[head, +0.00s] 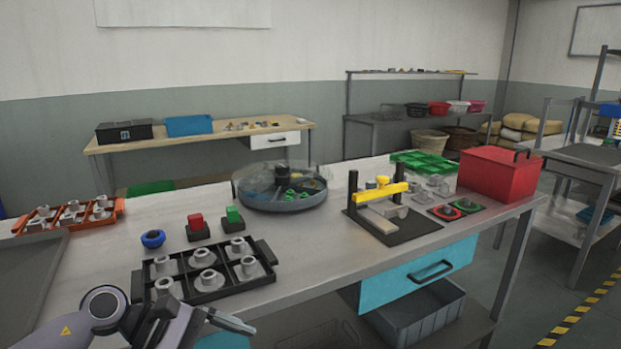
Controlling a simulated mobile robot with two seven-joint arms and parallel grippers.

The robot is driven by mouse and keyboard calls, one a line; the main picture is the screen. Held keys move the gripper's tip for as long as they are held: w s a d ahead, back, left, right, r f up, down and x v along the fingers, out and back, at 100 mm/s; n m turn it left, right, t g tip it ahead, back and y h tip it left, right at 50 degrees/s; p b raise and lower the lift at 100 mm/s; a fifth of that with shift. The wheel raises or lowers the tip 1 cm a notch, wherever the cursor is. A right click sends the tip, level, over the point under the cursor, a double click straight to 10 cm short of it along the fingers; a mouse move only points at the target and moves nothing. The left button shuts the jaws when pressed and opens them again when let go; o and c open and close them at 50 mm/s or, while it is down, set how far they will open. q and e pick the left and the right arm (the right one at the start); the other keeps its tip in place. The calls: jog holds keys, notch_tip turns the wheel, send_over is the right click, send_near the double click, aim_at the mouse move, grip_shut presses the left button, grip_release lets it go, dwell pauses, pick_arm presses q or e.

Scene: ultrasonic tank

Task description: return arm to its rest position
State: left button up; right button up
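My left arm comes in at the bottom left of the head view. Its gripper (236,325) is low, in front of the table's near edge and below the black tray (213,296), pointing right. Only part of the fingers shows, and I cannot tell whether they are open or shut. I see nothing clearly held in it. My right arm and gripper are not in view.
The grey table (315,240) carries a round compartment tray (282,204), a yellow-handled fixture (385,205), a red box (498,174), an orange tray (112,214) and red and green blocks. A blue drawer (425,275) hangs below.

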pick_arm(q)
jog(key=s+d+r+n+t+h, duration=0.2)
jog(key=d+n+t+h, duration=0.3)
jog(key=n, duration=0.6)
jog(key=s+a+f+n+t+y, duration=0.1)
jog(key=a+f+n+t+y, duration=0.3)
jog(key=n, duration=1.2)
jog(key=s+a+f+n+t+y, duration=0.15)
jog(key=f+n+t+y, duration=0.45)
jog(key=n, duration=0.9)
jog(key=s+a+f+n+g+y, duration=0.2)
jog(key=s+a+f+n, duration=0.1)
jog(key=s+f+n, duration=0.3)
jog(key=s+a+f+n+g+y, duration=0.2)
jog(key=s+f+n, duration=0.3)
jog(key=f+n, duration=0.3)
jog(key=shift+s+a+n+g+y+p, duration=0.3)
jog(key=shift+s+a+g+y+p, duration=0.15)
jog(key=shift+a+g, duration=0.15)
